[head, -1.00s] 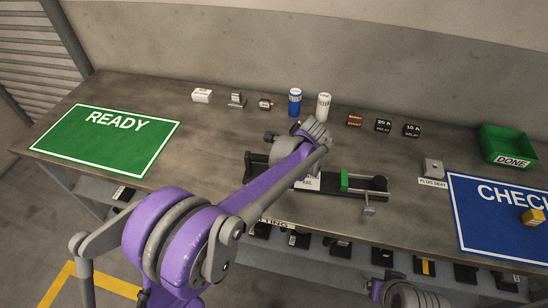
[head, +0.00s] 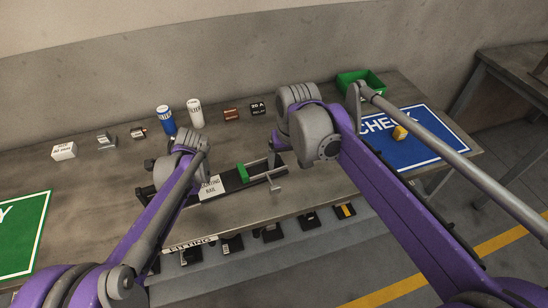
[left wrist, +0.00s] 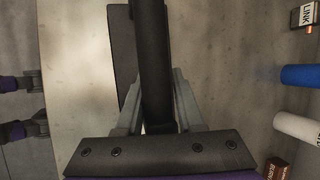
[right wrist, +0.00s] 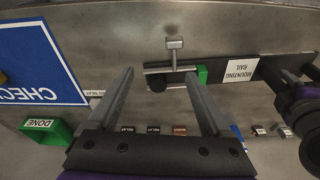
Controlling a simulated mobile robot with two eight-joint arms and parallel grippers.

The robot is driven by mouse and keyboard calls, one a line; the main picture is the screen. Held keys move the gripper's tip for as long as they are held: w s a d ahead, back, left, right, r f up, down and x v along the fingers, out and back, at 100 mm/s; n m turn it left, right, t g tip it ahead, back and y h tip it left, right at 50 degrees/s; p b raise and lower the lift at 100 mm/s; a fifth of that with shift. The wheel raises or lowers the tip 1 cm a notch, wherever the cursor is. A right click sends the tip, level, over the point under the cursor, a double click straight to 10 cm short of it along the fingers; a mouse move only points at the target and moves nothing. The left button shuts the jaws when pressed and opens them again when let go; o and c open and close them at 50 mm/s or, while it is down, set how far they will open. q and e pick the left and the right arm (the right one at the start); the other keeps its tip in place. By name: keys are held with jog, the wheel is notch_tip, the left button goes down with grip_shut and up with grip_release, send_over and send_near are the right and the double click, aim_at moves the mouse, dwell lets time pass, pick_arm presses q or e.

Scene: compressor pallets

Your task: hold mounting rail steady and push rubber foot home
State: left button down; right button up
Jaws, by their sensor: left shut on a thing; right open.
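The black mounting rail (head: 232,183) lies along the front of the table, with its white label in front and a green block (head: 242,173) on it. My left gripper (left wrist: 159,76) is shut on a dark bar at the rail's left end, seen close in the left wrist view. My right gripper (right wrist: 159,74) is open above the rail's right end. In the right wrist view, a dark round piece (right wrist: 158,85), apparently the rubber foot, shows between its fingers. I cannot tell how far it is seated. My right arm hides part of the rail's surroundings in the head view.
A metal T-shaped handle (right wrist: 174,45) sticks out by the rail's right end. Blue (head: 165,120) and white (head: 195,113) cylinders and several small parts stand behind the rail. The green bin (head: 360,82) and blue CHECK mat (head: 425,148) are at right.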

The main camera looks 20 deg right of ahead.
jog(key=w+g, duration=0.2)
jog(key=w, duration=1)
jog(key=shift+m, duration=0.4)
jog(key=f, duration=1.3)
jog(key=shift+s+d, duration=0.1)
jog(key=shift+d, duration=0.15)
jog(key=shift+r, duration=0.1)
grip_shut()
